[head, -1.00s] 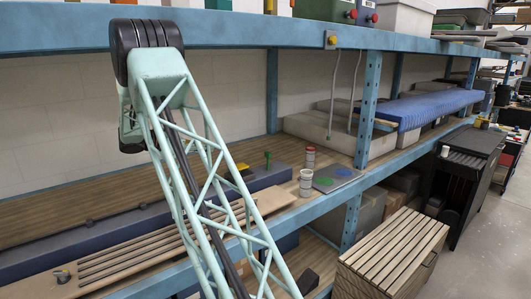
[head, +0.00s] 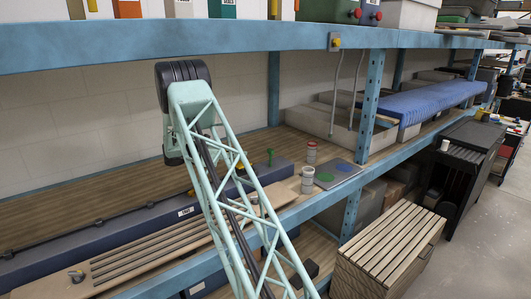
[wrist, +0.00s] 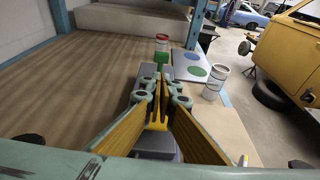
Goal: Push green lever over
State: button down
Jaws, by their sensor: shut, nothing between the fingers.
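The green lever (head: 270,157) stands upright on the right end of a long dark blue block on the shelf. In the wrist view the green lever (wrist: 161,60) shows just beyond the fingertips, with its top in front of a red-lidded can. My gripper (wrist: 164,84) is shut and empty, pointing toward the green lever; I cannot tell whether it touches it. A yellow lever (wrist: 157,121) shows below and between the fingers.
A white cup (head: 307,179), a red-lidded can (head: 311,153) and a grey plate with blue and green discs (head: 345,167) stand right of the block. A slatted wooden board (head: 150,252) lies in front. A shelf beam (head: 230,50) runs above.

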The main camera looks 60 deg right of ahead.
jog(key=shift+d, duration=0.1)
dwell(0.3)
send_near(269, 152)
jog(key=x, duration=0.2)
jog(key=p+x, duration=0.1)
jog(key=x, duration=0.1)
jog(key=shift+d+f, duration=0.25)
jog(key=shift+f, duration=0.25)
jog(key=shift+s+d, duration=0.2)
jog(key=shift+d, duration=0.7)
jog(key=shift+r, duration=0.1)
